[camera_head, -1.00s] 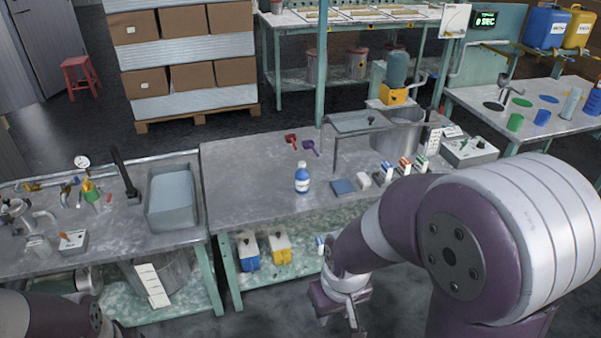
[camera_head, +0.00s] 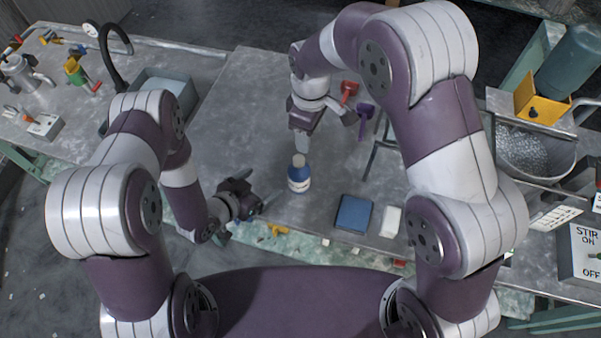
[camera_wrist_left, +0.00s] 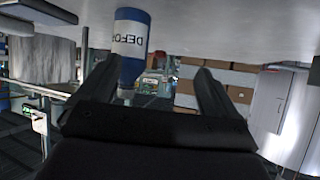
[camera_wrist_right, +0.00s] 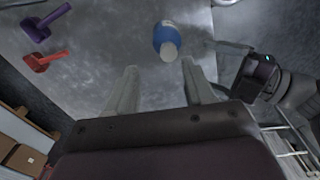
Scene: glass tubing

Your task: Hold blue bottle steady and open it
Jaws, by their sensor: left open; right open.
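The blue bottle (camera_head: 299,176) with a white cap and white label stands upright on the grey table. My left gripper (camera_head: 262,205) is open, low at the left of the bottle and apart from it. In the left wrist view the bottle (camera_wrist_left: 131,45) appears upside down between and beyond the open fingers (camera_wrist_left: 150,85). My right gripper (camera_head: 302,146) is open and points down, just above and behind the bottle's cap. In the right wrist view the bottle (camera_wrist_right: 167,38) lies beyond the open fingertips (camera_wrist_right: 158,70), cap towards me. Neither gripper touches it.
A red scoop (camera_head: 348,91) and a purple scoop (camera_head: 365,115) lie behind and right of the bottle. A blue block (camera_head: 354,214) and a white block (camera_head: 390,221) lie at the front right. A grey sink (camera_head: 165,88) is at the left. The table's front edge is close.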

